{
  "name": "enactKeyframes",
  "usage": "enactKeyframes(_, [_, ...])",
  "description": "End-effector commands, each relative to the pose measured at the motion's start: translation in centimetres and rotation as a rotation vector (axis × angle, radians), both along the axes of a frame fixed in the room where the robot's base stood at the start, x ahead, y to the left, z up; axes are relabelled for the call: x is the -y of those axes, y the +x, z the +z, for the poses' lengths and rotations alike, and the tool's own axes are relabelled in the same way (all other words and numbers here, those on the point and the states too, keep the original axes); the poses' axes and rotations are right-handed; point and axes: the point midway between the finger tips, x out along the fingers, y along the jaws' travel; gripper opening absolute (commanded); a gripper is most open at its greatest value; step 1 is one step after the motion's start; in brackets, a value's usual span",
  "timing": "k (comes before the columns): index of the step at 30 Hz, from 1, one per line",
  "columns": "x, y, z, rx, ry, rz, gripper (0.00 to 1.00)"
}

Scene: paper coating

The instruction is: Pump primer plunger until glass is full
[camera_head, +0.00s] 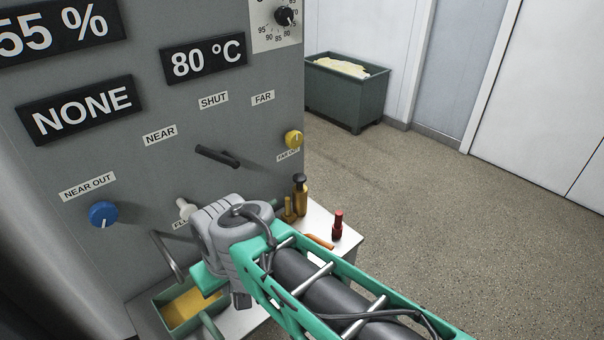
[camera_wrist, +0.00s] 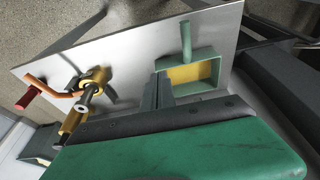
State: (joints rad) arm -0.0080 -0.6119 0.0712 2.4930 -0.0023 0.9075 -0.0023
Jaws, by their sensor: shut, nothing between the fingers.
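A brass pump body with a black knob on top (camera_head: 299,195), which looks like the primer plunger, stands upright on the white shelf by the grey panel. It also shows in the wrist view as a brass collar (camera_wrist: 96,77) with a rod. A smaller brass piece (camera_head: 288,209) stands beside it. I cannot make out a glass or its level. My gripper (camera_head: 240,299) is left of the pump, near the green tray, and apart from the pump. In the wrist view its dark fingers (camera_wrist: 158,88) are together and empty. My arm hides part of the shelf.
A green tray of yellow liquid (camera_head: 161,312) sits on the shelf (camera_head: 318,218). A red-handled part (camera_head: 338,225) and an orange lever (camera_head: 319,242) are at right. The panel has a black lever (camera_head: 217,156), blue knob (camera_head: 103,214) and yellow knob (camera_head: 294,139).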

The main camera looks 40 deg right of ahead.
Motion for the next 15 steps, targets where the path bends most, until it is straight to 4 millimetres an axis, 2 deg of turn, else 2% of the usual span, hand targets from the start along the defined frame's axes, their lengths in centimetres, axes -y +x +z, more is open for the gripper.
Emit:
enactKeyframes(2, [0.4, 0.7, -0.2, 0.007, 0.006, 0.002, 0.0])
enactKeyframes(4, [1.3, 2.2, -0.3, 0.032, 0.023, 0.015, 0.0])
enactKeyframes(8, [5.2, 7.4, -0.7, 0.145, 0.084, 0.059, 0.0])
enactKeyframes(9, [7.2, 9.1, -0.7, 0.202, 0.104, 0.073, 0.0])
enactKeyframes(11, [10.7, 11.2, -0.4, 0.3, 0.132, 0.088, 0.0])
enactKeyframes(12, [13.4, 12.3, -0.1, 0.375, 0.145, 0.092, 0.0])
enactKeyframes(14, [17.7, 13.1, 0.6, 0.496, 0.152, 0.09, 0.0])
enactKeyframes(15, [20.7, 13.1, 1.2, 0.58, 0.15, 0.084, 0.0])
